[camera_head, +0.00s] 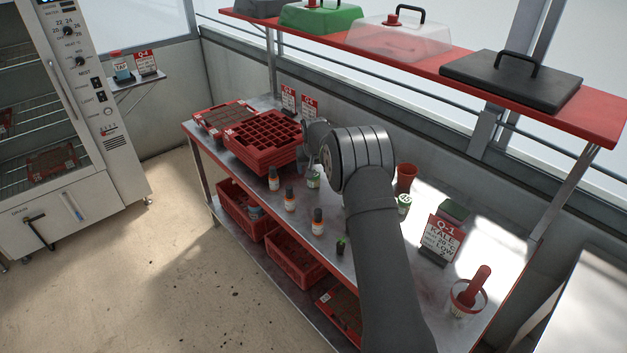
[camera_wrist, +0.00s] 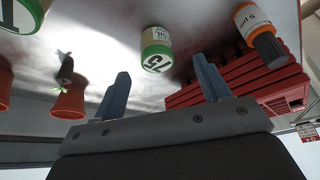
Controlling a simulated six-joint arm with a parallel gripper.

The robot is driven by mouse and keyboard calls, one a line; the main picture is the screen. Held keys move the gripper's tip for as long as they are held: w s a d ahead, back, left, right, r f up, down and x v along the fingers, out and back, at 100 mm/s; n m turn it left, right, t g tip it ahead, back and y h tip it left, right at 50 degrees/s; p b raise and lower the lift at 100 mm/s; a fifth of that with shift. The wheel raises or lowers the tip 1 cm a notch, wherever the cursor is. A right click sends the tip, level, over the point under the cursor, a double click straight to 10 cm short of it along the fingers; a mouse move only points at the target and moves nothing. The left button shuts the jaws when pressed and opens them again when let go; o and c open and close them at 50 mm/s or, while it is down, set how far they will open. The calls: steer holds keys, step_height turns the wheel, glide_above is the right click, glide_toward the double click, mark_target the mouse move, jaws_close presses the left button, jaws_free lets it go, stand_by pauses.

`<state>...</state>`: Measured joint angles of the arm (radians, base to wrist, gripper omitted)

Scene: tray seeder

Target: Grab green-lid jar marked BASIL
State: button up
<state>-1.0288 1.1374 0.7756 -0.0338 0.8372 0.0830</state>
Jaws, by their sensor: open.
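A jar with a green lid and a white-and-green label (camera_wrist: 157,48) shows in the wrist view, in line with the gap between my fingers and apart from them. Its label is too small and turned to read surely. A green-labelled jar (camera_head: 313,179) stands on the bench beside my arm in the head view. Another green jar (camera_head: 404,203) stands further right; a green jar also shows at the wrist view's top left corner (camera_wrist: 25,12). My gripper (camera_wrist: 161,66) is open and empty, with two blue fingers. In the head view my wrist largely hides it.
Orange-labelled bottles (camera_head: 290,199) stand near the bench's front edge. A red cell tray (camera_head: 264,140) lies left of my wrist. A red pot (camera_head: 406,177), a small black seedling pot (camera_head: 341,247) and the KALE sign (camera_head: 440,238) are close by. A red shelf (camera_head: 540,99) overhangs the back.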

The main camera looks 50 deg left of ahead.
mark_target(314, 177)
steer(key=shift+w+x, duration=0.2)
steer(key=shift+x, duration=1.75)
steer(key=shift+w+x, duration=0.2)
steer(key=shift+x, duration=1.8)
steer(key=shift+r, duration=0.1)
steer(key=c, duration=1.1)
